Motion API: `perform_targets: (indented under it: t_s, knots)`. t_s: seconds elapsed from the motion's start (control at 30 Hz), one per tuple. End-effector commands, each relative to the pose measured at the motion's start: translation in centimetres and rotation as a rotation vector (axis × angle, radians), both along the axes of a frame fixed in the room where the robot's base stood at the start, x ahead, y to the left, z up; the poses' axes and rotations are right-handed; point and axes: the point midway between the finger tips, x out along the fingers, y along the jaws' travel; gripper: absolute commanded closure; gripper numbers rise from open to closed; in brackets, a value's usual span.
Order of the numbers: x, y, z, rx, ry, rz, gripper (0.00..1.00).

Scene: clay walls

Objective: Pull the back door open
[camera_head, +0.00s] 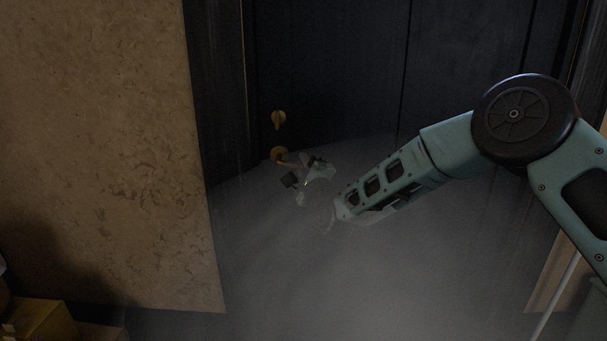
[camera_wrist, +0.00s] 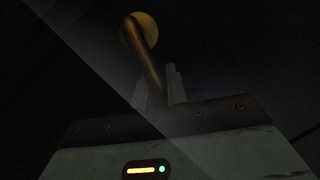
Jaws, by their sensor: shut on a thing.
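The back door (camera_head: 330,70) is a dark panelled door that fills the middle of the head view. A brass thumb-turn (camera_head: 279,119) sits on it near its left edge. Below that is a brass lever handle (camera_head: 278,154), whose lever points right toward my gripper (camera_head: 302,172). In the wrist view the handle (camera_wrist: 146,55) runs from its round plate down to between my fingers (camera_wrist: 160,90). My gripper is shut on the lever. The fingertips are dim, and a hazy pale area covers part of the gripper. I cannot tell whether the door stands ajar.
A tan clay wall (camera_head: 100,130) stands left of the door. Yellowish boxes (camera_head: 40,322) lie at its foot in the lower left corner. A thin pale pole (camera_head: 556,297) slants at the lower right. The floor before the door looks hazy and clear.

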Motion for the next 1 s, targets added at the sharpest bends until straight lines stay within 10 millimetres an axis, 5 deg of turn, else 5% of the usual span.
perform_targets:
  t_s: [0.5, 1.0]
  knots:
    - [0.1, 0.7, -2.2, 0.354, 0.003, -0.002, 1.0]
    - [0.0, 1.0, -1.9, 0.431, 0.005, 0.001, 1.0]
